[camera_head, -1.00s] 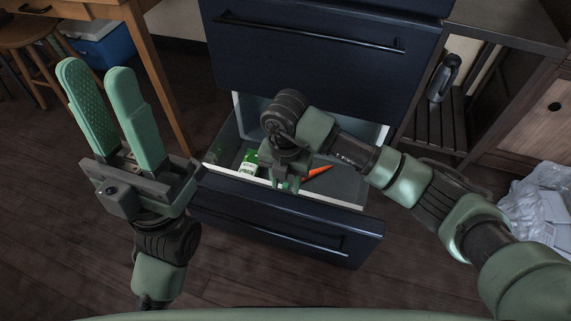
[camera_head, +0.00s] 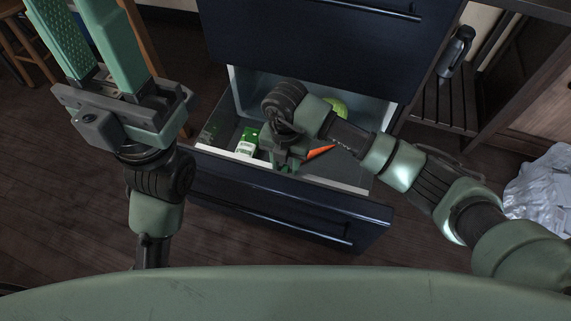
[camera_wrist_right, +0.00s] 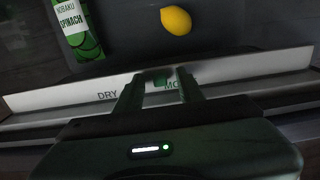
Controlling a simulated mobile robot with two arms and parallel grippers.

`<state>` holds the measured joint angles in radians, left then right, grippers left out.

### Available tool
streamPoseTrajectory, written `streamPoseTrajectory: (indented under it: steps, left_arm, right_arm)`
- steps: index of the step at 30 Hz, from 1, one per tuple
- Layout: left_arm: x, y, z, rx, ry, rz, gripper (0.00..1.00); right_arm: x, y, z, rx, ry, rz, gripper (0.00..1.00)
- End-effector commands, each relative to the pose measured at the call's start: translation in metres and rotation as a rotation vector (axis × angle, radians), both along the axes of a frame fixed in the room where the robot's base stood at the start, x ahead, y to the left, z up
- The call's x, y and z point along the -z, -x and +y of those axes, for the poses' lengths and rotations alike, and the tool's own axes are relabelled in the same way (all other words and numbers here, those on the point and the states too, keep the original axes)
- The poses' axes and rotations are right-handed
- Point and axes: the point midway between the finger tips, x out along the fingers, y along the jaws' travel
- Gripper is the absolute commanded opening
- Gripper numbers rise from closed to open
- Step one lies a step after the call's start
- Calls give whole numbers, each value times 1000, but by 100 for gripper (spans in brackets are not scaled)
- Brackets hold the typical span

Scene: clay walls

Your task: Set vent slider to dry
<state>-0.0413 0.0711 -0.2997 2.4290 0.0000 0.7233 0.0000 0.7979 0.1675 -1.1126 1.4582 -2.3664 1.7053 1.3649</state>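The vent slider is a small green knob (camera_wrist_right: 160,79) on the pale inner strip (camera_wrist_right: 231,76) of the open drawer's front wall. In the right wrist view it sits between the printed words DRY, at its left, and a word starting with MO, at its right. My right gripper (camera_wrist_right: 159,80) points down at the strip, its fingers apart on either side of the knob. Dark gaps seem to show between the knob and the fingers. My right gripper (camera_head: 285,168) hides the slider in the head view. My left gripper (camera_head: 84,25) is open and empty, raised at the left.
The dark blue drawer (camera_head: 290,215) is pulled out below the refrigerator. It holds a spinach pack (camera_head: 247,140), a carrot (camera_head: 320,152), a round green item (camera_head: 336,106) and a lemon (camera_wrist_right: 175,20). A wooden table leg (camera_head: 140,35) stands left, a shelf (camera_head: 445,100) right.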

Motion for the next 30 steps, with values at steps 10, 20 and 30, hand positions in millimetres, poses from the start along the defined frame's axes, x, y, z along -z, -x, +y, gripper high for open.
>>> streamPoseTrajectory:
  steps: [10, 20, 30]
  left_arm:
    - [0, 0, 0, 0, 0, 0, 36]
    - [0, 0, 0, 1, 0, 1, 36]
    - [0, 0, 0, 1, 0, 1, 36]
  right_arm:
    - [0, 0, 0, 0, -1, 0, 0]
    - [0, 0, 0, 0, -1, 0, 0]
    - [0, 0, 0, 0, -1, 0, 0]
